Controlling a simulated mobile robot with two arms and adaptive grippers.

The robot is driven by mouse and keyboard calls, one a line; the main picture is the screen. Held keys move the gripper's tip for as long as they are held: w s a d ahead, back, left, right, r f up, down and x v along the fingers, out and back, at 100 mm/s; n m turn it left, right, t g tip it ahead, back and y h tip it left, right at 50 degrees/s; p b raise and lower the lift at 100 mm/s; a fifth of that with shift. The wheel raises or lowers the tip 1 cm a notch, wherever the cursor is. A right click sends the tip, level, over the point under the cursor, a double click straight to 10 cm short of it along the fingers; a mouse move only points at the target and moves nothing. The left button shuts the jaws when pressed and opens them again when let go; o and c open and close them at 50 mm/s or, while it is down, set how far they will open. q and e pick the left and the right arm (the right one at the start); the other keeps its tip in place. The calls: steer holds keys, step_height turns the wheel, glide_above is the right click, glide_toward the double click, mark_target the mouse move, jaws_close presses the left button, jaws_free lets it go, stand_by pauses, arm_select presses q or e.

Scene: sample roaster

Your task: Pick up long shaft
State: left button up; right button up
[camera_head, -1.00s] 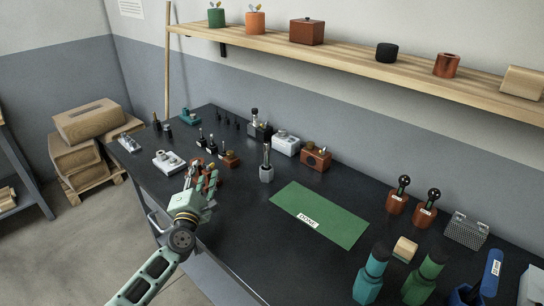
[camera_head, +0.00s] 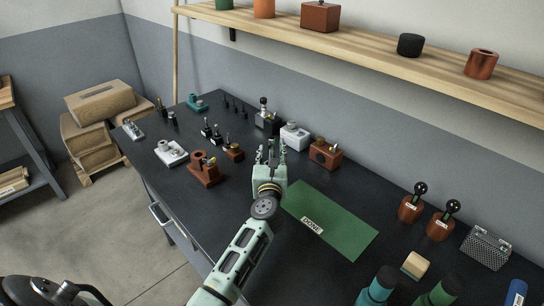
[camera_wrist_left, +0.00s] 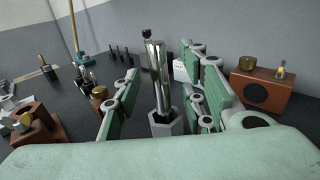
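In the head view my gripper largely hides the shaft and holder. My right gripper is not in view.
A green mat (camera_head: 335,225) marked DONE lies to the right of my left gripper. A brown box (camera_head: 326,155) and a white box (camera_head: 294,136) stand behind. A red-brown stand (camera_head: 204,172) is to the left. A wooden shelf (camera_head: 385,66) runs along the wall.

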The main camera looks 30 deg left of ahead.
arm_select(q)
steer(key=shift+x, duration=0.8)
steer(key=shift+w+a, duration=0.2)
steer(key=shift+w, duration=0.15)
steer(key=shift+w+a, duration=0.1)
steer(key=shift+w, duration=0.05)
jaws_close()
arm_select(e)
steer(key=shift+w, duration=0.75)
arm_select(q)
steer(key=shift+r, duration=0.1)
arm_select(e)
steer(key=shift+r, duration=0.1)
